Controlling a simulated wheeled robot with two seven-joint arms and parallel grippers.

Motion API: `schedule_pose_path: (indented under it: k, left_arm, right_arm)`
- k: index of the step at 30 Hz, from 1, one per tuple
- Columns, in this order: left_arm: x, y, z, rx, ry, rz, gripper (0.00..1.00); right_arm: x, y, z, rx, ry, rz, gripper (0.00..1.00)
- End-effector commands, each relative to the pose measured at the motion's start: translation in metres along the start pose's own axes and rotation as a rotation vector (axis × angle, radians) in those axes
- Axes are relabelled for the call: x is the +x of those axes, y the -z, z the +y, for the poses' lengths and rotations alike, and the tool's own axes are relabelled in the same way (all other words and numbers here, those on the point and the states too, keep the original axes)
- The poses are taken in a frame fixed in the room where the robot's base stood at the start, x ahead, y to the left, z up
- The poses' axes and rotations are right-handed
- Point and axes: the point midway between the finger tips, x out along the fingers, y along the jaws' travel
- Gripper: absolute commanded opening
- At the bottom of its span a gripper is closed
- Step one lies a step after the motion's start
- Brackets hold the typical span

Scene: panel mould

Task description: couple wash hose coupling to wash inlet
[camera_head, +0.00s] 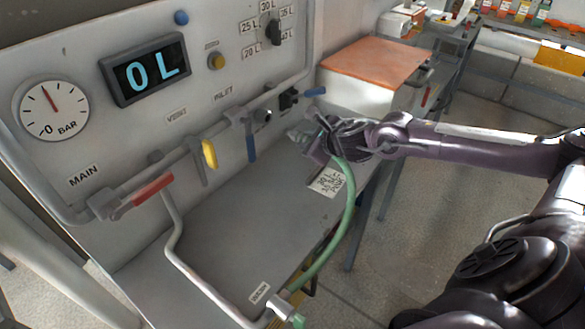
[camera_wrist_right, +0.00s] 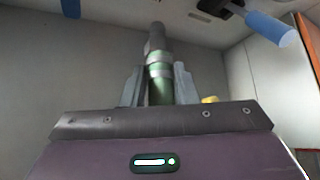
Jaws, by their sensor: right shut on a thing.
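The wash hose coupling (camera_wrist_right: 157,65), a grey tip on a green body with a metal band, stands upright between the fingers in the right wrist view. My right gripper (camera_head: 311,138) is shut on it, in front of the panel and above the bench. The green hose (camera_head: 349,205) hangs from the gripper and curves down to a fitting at the bench's front edge. A dark fitting with a blue lever (camera_head: 315,91) sits on the panel just above the gripper; I cannot tell for certain that it is the wash inlet. The coupling is apart from it. My left gripper is out of view.
A pipe with a red handle (camera_head: 152,189), a yellow handle (camera_head: 209,153) and a blue handle (camera_head: 251,148) runs across the panel left of my gripper. A label card (camera_head: 327,182) lies below the gripper. An orange-topped box (camera_head: 374,65) stands behind my right arm.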

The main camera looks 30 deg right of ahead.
Motion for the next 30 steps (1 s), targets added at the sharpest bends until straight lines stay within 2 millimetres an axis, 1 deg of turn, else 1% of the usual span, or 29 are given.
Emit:
schedule_pose_path:
  k: [1, 6, 14, 19, 21, 30]
  left_arm:
    - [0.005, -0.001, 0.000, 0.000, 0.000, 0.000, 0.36]
    - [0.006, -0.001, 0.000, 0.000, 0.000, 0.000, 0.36]
    - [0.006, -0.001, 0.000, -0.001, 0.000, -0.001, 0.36]
    - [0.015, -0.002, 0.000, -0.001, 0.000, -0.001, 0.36]
    - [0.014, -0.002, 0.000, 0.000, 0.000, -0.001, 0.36]
    - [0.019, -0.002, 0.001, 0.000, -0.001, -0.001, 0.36]
  right_arm:
    - [0.000, 0.002, -0.004, -0.009, 0.012, 0.000, 0.00]
    - [-0.003, 0.001, -0.010, -0.018, 0.022, 0.003, 0.00]
    - [-0.003, 0.001, -0.009, -0.017, 0.021, 0.002, 0.00]
    - [-0.002, 0.002, -0.009, -0.016, 0.023, 0.001, 0.00]
    - [0.002, -0.004, -0.009, -0.013, 0.022, -0.001, 0.00]
    - [0.025, -0.022, -0.010, -0.011, 0.022, -0.002, 0.00]
